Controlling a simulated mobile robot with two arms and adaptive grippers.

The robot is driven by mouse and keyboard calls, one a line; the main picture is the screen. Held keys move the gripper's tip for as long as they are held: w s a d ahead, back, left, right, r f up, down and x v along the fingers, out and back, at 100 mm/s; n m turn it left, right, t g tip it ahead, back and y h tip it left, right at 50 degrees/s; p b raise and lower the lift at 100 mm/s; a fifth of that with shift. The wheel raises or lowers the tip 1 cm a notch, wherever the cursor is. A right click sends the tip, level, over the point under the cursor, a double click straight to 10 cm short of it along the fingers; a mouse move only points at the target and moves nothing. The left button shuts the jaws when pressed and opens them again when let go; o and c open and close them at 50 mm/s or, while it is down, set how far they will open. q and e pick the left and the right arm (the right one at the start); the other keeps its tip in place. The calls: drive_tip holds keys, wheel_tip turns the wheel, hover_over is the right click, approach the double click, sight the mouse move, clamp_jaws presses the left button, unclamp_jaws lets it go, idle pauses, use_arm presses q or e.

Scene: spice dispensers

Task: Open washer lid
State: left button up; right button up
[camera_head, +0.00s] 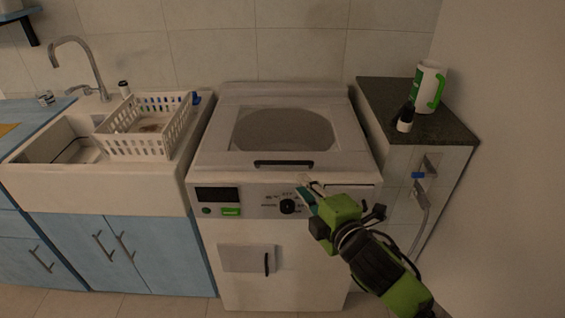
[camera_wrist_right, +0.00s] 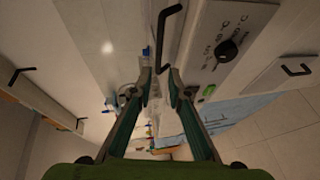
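The white washer (camera_head: 205,160) stands in the middle of the head view. Its lid (camera_head: 225,150) is down, with a rounded window (camera_head: 283,130) and a dark bar handle (camera_head: 284,163) at the front edge. The handle also shows at the top of the right wrist view (camera_wrist_right: 163,38). My right gripper (camera_head: 304,187) is in front of the control panel, a little below and right of the handle. In the right wrist view its fingers (camera_wrist_right: 160,78) are apart with nothing between them, and the handle is just beyond the tips. My left gripper is not in view.
The panel has a black dial (camera_head: 288,206) and a green button (camera_head: 230,212). A sink with a white basket (camera_head: 150,143) is to the left.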

sight(284, 164)
drive_tip(key=x, duration=1.3)
drive_tip(key=shift+w+a, duration=0.15)
drive_tip(key=shift+w, duration=0.15)
drive_tip(key=shift+c, duration=0.3)
clamp_jaws()
